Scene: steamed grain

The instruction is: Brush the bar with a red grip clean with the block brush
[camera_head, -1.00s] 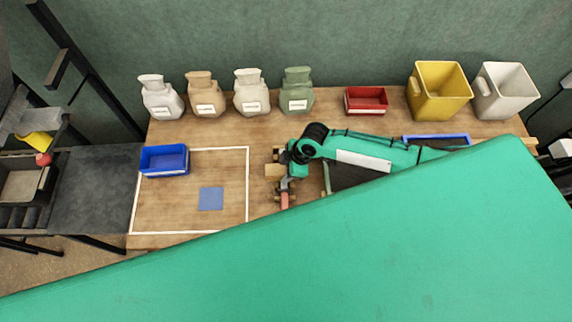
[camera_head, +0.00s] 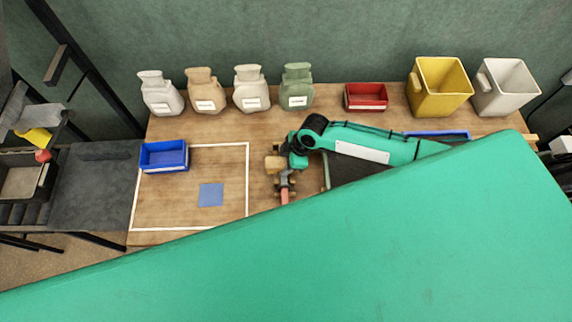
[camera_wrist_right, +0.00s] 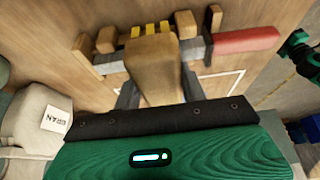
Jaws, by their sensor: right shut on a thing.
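In the head view the brush (camera_head: 275,164) shows beside my right gripper (camera_head: 283,164). The brush lies across the grey bar in the right wrist view; I cannot tell if it touches. The bar's red grip (camera_wrist_right: 246,41) points right there, and in the head view the red grip (camera_head: 284,196) points toward the front. The bar rests across a wooden rack (camera_wrist_right: 212,22). My left gripper is not in view.
A white-outlined area with a blue square (camera_head: 211,195) and a blue bin (camera_head: 164,157) lies left. Several sacks (camera_head: 251,91), a red bin (camera_head: 366,97), a yellow bin (camera_head: 439,87) and a white bin (camera_head: 503,88) line the back. My green arm hides the front right.

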